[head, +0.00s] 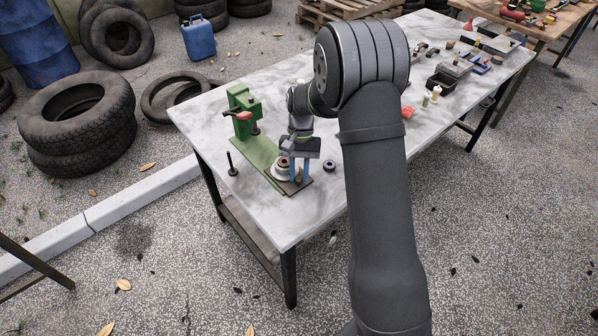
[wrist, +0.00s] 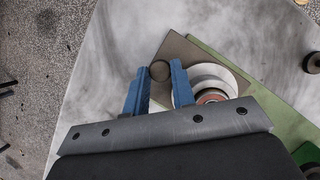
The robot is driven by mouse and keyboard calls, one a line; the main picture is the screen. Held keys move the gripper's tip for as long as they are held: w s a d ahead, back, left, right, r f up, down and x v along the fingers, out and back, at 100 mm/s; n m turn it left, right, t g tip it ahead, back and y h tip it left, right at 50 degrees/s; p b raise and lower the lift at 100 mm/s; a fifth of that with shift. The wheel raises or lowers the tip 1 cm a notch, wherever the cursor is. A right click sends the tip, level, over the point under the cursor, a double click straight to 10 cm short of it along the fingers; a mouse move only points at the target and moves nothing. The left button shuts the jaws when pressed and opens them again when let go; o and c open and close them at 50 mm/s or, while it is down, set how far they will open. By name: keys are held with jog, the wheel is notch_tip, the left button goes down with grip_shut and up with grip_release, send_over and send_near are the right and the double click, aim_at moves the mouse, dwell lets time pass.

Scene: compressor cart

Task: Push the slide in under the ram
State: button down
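The green press (head: 241,110) stands at the far end of a green base plate (head: 250,150), its ram (head: 254,127) over the plate. The brown slide (head: 302,185) is at the plate's near end, away from the ram. It carries a pale disc with a brown ring; the slide (wrist: 175,47) and disc (wrist: 232,78) also show in the wrist view. My gripper (head: 299,179) points down at the slide's outer end. In the wrist view its blue fingers flank a round dark knob (wrist: 159,71), with no clear gap on either side. The knob's lower part is hidden.
A dark upright pin on a round foot (head: 233,170) stands left of the plate. A dark ring (head: 329,166) lies to the right. Small parts and trays (head: 445,80) lie farther along the table. The marble tabletop (head: 290,228) is clear near the front corner.

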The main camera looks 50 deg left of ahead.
jog(key=a, duration=1)
jog(key=c, duration=1.2)
grip_release()
jog(key=shift+c, duration=0.2)
jog(key=r, duration=0.4)
jog(key=shift+w+d+r, duration=0.2)
jog(key=shift+d+r, duration=0.05)
jog(key=shift+r, duration=0.1)
jog(key=w+d+r, duration=0.6)
jog(key=d, duration=0.3)
jog(key=shift+w+r, duration=0.15)
jog(key=shift+w, duration=0.15)
jog(key=shift+o, duration=0.2)
